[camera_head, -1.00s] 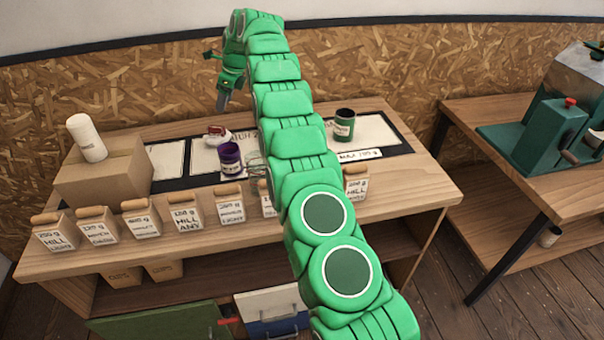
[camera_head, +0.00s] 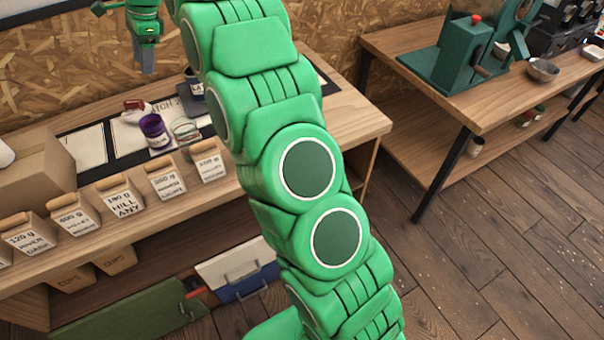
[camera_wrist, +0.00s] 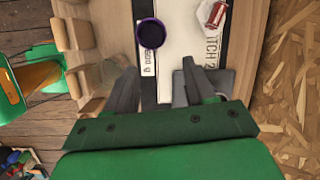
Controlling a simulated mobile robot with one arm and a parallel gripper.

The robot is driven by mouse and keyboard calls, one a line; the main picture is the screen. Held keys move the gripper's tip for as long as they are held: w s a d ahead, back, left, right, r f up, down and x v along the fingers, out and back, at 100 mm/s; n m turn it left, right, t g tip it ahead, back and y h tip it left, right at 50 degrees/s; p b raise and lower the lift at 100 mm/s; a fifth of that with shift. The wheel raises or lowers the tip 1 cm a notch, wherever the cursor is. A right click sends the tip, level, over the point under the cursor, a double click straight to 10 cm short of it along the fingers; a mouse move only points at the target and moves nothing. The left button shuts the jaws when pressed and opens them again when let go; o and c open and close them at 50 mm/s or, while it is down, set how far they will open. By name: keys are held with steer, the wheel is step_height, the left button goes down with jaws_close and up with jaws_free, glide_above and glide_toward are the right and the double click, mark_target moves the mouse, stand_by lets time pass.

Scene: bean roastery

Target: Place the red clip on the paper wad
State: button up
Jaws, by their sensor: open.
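The red clip (camera_head: 134,104) appears to lie on the white paper wad (camera_head: 131,116), on the table behind the purple jar. In the wrist view the red clip (camera_wrist: 215,14) shows at the top, over the pale paper wad (camera_wrist: 204,30). My gripper (camera_head: 148,60) is raised above the table at the back, apart from the clip. In the wrist view my gripper's fingers (camera_wrist: 158,72) are spread with nothing between them. Part of the wad is hidden under the clip.
Several labelled bags (camera_head: 120,198) line the front edge. A cardboard box (camera_head: 42,170) stands left. A second table (camera_head: 420,100) with a green machine (camera_head: 470,50) is at right.

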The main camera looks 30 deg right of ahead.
steer(key=s+d+n+g+h, duration=0.1)
steer(key=s+d+n, duration=0.25)
steer(key=s, duration=0.95)
steer(key=s+d+r+n+h, duration=0.1)
steer(key=s+d+n, duration=0.25)
steer(key=s, duration=0.95)
steer(key=s+d+n+g+h, duration=0.1)
steer(key=s+d+n, duration=0.3)
steer(key=s, duration=0.9)
steer(key=s+d+f+n, duration=0.1)
steer(key=s+f+n, duration=0.1)
steer(key=s, duration=0.6)
steer(key=s+d+f+n, duration=0.2)
steer(key=s+f+n, duration=0.1)
steer(key=s, duration=0.5)
steer(key=shift+s+h, duration=0.15)
steer(key=shift+h, duration=0.15)
